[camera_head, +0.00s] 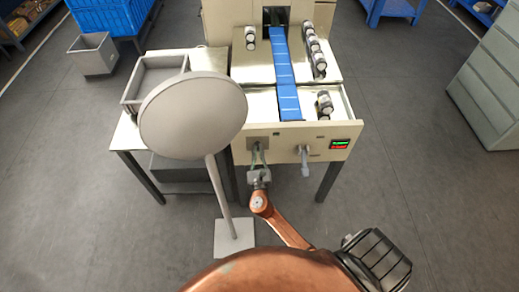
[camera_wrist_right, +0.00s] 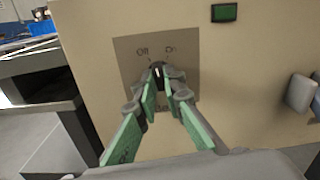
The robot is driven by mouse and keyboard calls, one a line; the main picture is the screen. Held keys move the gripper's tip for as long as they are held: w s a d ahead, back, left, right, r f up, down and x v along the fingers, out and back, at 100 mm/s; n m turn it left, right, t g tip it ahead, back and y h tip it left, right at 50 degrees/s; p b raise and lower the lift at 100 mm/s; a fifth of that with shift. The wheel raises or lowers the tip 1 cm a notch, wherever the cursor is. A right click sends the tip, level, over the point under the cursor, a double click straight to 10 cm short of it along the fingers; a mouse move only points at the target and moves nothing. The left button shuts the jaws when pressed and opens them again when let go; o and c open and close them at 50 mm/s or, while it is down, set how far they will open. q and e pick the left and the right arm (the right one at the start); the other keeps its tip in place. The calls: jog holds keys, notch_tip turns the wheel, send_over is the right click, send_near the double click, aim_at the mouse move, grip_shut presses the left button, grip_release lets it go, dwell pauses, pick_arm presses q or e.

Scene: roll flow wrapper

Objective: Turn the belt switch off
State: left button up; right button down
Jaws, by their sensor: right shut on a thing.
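The belt switch (camera_wrist_right: 157,71) is a black rotary knob on a grey plate (camera_wrist_right: 128,68) in the right wrist view. The plate reads Off at upper left and On at upper right; the lower label is partly hidden. A white mark on the knob points roughly upward; I cannot tell which label it is set to. My right gripper (camera_wrist_right: 160,92) has its green-padded fingers shut on the knob from both sides. In the head view my right gripper (camera_head: 258,160) is at the machine's front panel (camera_head: 290,141), covering the switch. My left gripper is out of view.
A round white disc on a stand (camera_head: 193,115) is close on the left. A blue belt (camera_head: 284,70) runs along the machine top.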

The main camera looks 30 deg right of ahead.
jog(key=n+p, duration=0.2)
jog(key=n, duration=0.1)
jog(key=shift+r, duration=0.2)
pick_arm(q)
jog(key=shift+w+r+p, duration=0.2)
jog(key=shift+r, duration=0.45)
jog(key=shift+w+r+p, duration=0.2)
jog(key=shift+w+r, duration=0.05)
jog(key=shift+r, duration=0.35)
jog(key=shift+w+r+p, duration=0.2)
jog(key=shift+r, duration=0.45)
pick_arm(e)
jog(key=shift+f+n, duration=0.15)
jog(key=shift+n, duration=0.45)
jog(key=c, duration=2)
grip_release()
jog(key=shift+a, duration=0.1)
jog(key=v, duration=1.2)
